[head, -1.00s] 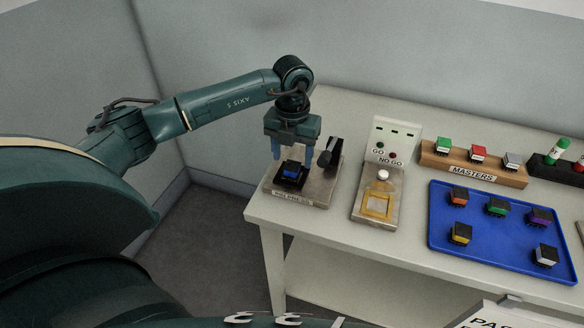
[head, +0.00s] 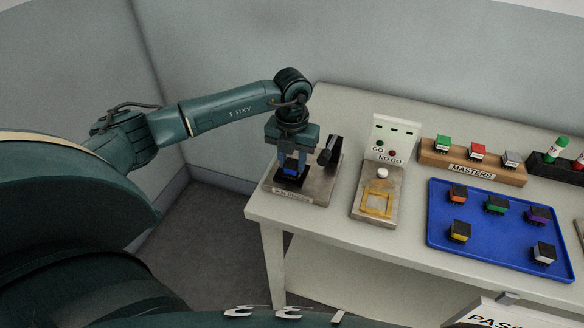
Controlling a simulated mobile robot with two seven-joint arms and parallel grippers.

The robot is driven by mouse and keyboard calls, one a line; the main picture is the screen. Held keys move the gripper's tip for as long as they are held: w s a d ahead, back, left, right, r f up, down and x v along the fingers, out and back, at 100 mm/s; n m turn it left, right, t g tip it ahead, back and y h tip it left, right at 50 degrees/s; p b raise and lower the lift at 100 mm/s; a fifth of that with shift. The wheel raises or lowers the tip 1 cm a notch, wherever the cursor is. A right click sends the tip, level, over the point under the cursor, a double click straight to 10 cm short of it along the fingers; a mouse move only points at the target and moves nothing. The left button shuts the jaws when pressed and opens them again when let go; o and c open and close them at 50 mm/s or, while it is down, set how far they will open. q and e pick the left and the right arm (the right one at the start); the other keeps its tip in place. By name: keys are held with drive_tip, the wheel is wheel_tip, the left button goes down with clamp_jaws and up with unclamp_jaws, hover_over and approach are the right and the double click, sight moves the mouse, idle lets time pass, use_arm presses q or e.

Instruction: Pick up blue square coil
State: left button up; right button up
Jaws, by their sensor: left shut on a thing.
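The blue square coil (head: 290,170) sits in a black nest on the pin press (head: 316,188) at the table's left end. Only part of its blue top shows between my fingers. My left gripper (head: 292,166) points down over it and is shut on it, with a finger at either side. The coil looks upright and still at the nest; I cannot tell whether it is clear of it. My right gripper is not in view.
The press's black lever (head: 330,151) stands just right of my left gripper. A GO/NO GO gauge (head: 375,203) is farther right. A blue tray (head: 480,262) holds several coloured parts, and a wooden MASTERS rack (head: 471,174) stands behind it.

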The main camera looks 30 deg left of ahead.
use_arm(q)
drive_tip(key=shift+c, duration=0.8)
